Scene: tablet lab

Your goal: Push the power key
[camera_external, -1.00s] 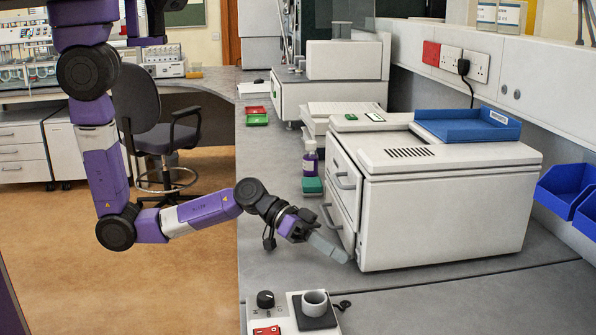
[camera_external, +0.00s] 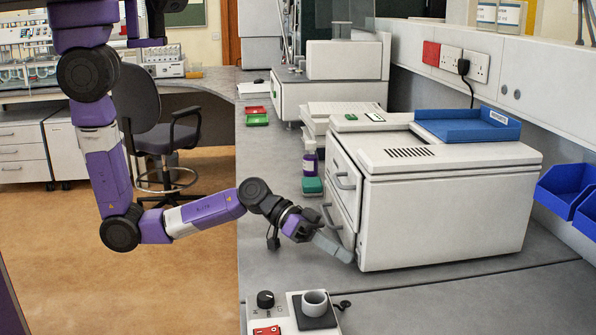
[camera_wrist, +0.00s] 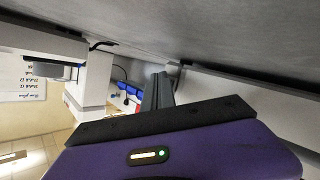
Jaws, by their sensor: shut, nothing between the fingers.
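My gripper (camera_external: 345,255) is shut and empty, with its fingers sloping down to the right. Its tips are at the lower front corner of the large white machine (camera_external: 450,215); I cannot tell whether they touch it. In the wrist view my gripper (camera_wrist: 158,90) shows as grey fingers close together beyond my purple wrist. No key marked as power can be read. A red switch (camera_external: 267,330) shows on the small knobbed device at the bottom edge, away from my gripper. The machine's front is seen at a steep angle, partly hidden by my gripper.
Handles (camera_external: 344,181) stick out from the machine's front near my gripper. A small device (camera_external: 293,308) with a black knob and a grey cup (camera_external: 315,302) stands in the foreground. A purple-labelled bottle (camera_external: 310,160) stands behind.

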